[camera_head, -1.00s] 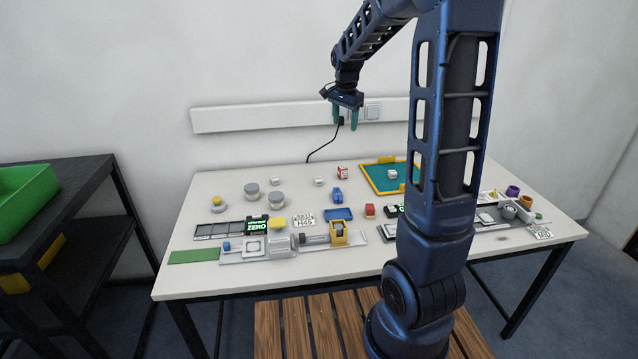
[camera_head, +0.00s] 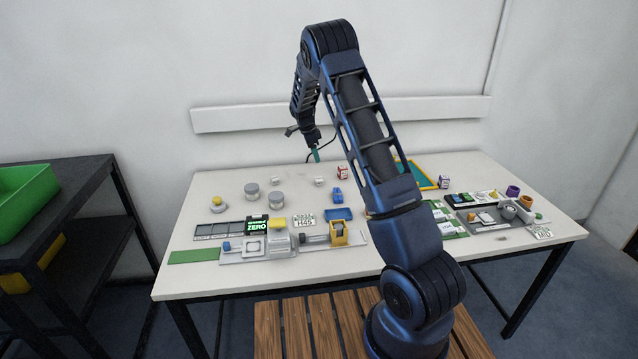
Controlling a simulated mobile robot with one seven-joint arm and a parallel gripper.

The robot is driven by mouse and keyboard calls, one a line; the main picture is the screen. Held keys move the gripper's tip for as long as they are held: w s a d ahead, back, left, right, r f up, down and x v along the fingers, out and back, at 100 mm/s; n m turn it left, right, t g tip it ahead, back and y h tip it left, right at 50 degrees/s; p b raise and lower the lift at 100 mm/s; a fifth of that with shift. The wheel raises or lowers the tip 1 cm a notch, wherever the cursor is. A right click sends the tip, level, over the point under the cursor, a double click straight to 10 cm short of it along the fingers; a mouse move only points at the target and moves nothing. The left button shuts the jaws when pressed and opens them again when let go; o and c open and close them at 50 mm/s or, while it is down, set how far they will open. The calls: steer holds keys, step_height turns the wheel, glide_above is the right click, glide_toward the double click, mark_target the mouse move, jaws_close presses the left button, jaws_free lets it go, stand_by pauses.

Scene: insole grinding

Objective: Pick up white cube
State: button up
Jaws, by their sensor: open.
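Two small white cubes stand near the back of the white table: one white cube (camera_head: 319,181) right of centre, the other white cube (camera_head: 275,181) to its left. My gripper (camera_head: 315,157) points down with teal fingers, open and empty. In the picture it appears just above the right white cube, apart from it. The fingers are seen nearly edge-on, so the gap between them is not clear. My arm hides most of the teal tray (camera_head: 425,176) with its yellow rim, including the spot where a third white cube showed earlier.
A red-and-white cube (camera_head: 342,173) and a blue object (camera_head: 338,195) stand close to the right white cube. A fixture with a yellow block (camera_head: 339,233) lies in front. A purple-and-white cube (camera_head: 444,182) is right of the tray.

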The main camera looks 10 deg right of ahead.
step_height(320, 180, down, 3)
steer(key=w, duration=0.1)
glide_above(319, 178)
steer(key=a, duration=0.2)
steer(key=shift+m, duration=0.3)
steer(key=x, duration=0.4)
steer(key=shift+s+a+f, duration=0.3)
steer(key=shift+s, duration=0.05)
steer(key=shift+x, duration=2.9)
steer(key=shift+w+a, duration=0.1)
steer(key=shift+w, duration=0.1)
steer(key=shift+c, duration=0.2)
steer(key=c, duration=1)
